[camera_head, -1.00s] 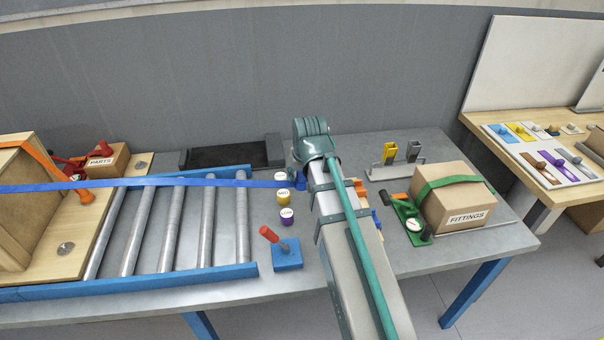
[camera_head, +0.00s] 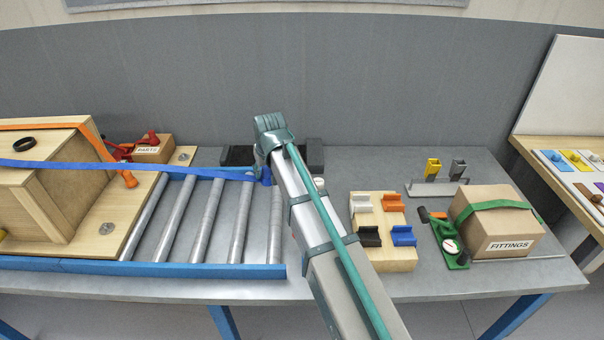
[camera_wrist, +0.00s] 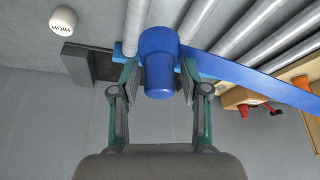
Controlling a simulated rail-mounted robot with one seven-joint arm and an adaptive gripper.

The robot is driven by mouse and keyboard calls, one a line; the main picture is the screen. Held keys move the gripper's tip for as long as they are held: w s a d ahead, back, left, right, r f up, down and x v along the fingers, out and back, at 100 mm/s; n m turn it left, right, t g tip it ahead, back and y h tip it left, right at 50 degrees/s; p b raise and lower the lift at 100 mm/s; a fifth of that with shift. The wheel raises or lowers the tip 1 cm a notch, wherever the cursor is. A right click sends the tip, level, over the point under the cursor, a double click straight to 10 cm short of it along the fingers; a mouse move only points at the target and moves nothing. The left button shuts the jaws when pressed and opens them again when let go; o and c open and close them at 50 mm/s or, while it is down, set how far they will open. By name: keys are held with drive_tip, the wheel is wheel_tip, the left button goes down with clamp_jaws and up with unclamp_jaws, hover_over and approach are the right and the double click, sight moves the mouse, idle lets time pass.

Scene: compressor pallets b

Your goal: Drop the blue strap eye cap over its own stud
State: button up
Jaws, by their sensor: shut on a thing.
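The blue strap eye cap (camera_head: 266,176) is at the end of the blue strap (camera_head: 130,169), above the far right end of the roller conveyor. In the wrist view the cap (camera_wrist: 158,58) is between the two fingers of my gripper (camera_wrist: 159,84), which is shut on it. The strap (camera_wrist: 260,82) runs taut from the cap, lower right in the wrist view and left over the wooden crate in the head view. Metal discs (camera_head: 106,228) (camera_head: 184,156) show on the pallet beside the crate; I cannot tell whether either is the blue cap's stud.
The roller conveyor (camera_head: 160,269) has blue side rails. A wooden crate (camera_head: 35,195) and a PARTS box (camera_head: 152,150) stand left. A block with coloured holders (camera_head: 398,262), a green clamp (camera_head: 450,245) and a FITTINGS box (camera_head: 497,228) stand right. A white HIGH cap (camera_wrist: 63,20) is near my gripper.

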drive_tip(key=s+a+f+n, duration=0.2)
drive_tip(key=s+a, duration=0.1)
drive_tip(key=a, duration=1.4)
drive_tip(key=s+a+f+n+y, duration=0.1)
drive_tip(key=s+a+f+n, duration=0.1)
drive_tip(key=a, duration=1.5)
drive_tip(key=s+a+f+n+g+y+b, duration=0.1)
drive_tip(key=s+a, duration=0.3)
drive_tip(key=a, duration=1.3)
drive_tip(key=shift+a+f+n, duration=0.35)
drive_tip(key=shift+f+n, duration=0.2)
drive_tip(key=shift+n, duration=0.05)
drive_tip(key=shift+a+f+b, duration=0.3)
drive_tip(key=shift+a+f, duration=0.45)
drive_tip(key=shift+a, duration=0.1)
drive_tip(key=shift+w+a+f, duration=0.1)
drive_tip(key=shift+w+f, duration=0.15)
drive_tip(key=shift+w, duration=0.05)
drive_tip(key=shift+s+r, duration=0.1)
drive_tip(key=shift+r, duration=0.05)
drive_tip(key=shift+r+p, duration=1.25)
drive_tip(key=shift+r, duration=2.1)
drive_tip(key=shift+f+b, duration=0.95)
drive_tip(key=shift+f, duration=1.4)
